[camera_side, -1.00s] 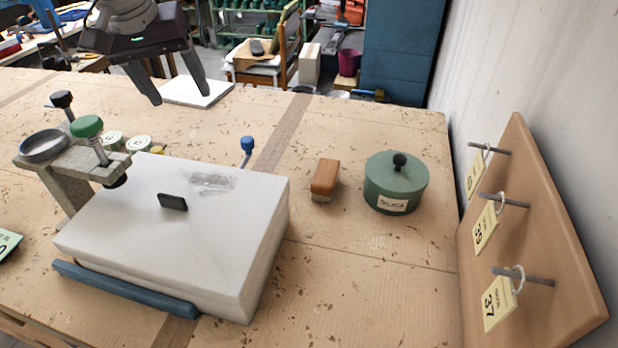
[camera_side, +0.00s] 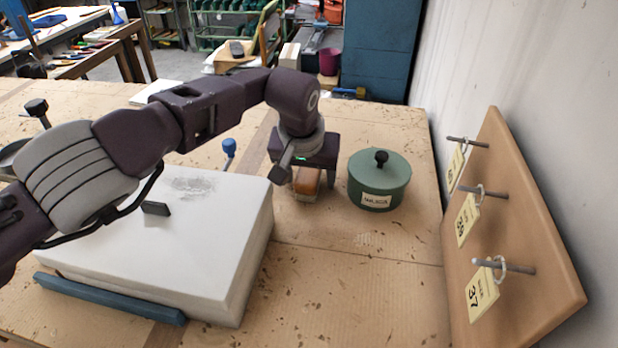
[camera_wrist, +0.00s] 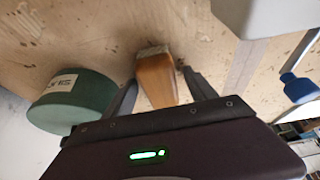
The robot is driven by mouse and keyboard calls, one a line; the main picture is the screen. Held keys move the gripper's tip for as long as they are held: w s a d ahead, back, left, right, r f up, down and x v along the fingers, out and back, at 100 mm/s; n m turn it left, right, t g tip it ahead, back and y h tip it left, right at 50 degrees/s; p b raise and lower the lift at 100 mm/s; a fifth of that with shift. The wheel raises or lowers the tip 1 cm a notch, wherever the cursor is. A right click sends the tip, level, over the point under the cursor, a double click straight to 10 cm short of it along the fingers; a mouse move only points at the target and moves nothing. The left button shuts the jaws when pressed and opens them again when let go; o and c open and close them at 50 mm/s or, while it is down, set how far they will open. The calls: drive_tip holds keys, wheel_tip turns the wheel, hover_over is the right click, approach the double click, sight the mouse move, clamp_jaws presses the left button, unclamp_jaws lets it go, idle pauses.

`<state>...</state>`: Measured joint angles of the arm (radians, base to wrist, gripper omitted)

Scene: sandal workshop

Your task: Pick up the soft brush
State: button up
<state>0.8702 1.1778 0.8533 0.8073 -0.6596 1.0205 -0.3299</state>
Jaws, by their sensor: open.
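The soft brush (camera_side: 307,181) has an orange-brown wooden back and lies on the bench between the pale block and the green pot. It also shows in the wrist view (camera_wrist: 156,80), with its pale bristle end pointing away from my gripper. My gripper (camera_side: 308,184) is right over the brush. In the wrist view its two fingers (camera_wrist: 155,82) are apart, one on each side of the brush, with a gap visible at both sides. In the side view my wrist hides the top of the brush.
A green lidded pot (camera_side: 379,184) stands close on the right of the brush. A large pale block (camera_side: 215,230) is on the left, with a blue-knobbed lever (camera_side: 229,148) behind it. A wooden board with tagged pegs (camera_side: 520,230) leans at the right wall.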

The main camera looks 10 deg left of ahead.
sight(310, 170)
clamp_jaws()
drive_tip(key=shift+r, duration=0.55)
drive_tip(key=v, duration=0.3)
drive_tip(key=shift+w, duration=0.1)
drive_tip(key=s, duration=1.7)
drive_tip(key=shift+f, duration=0.15)
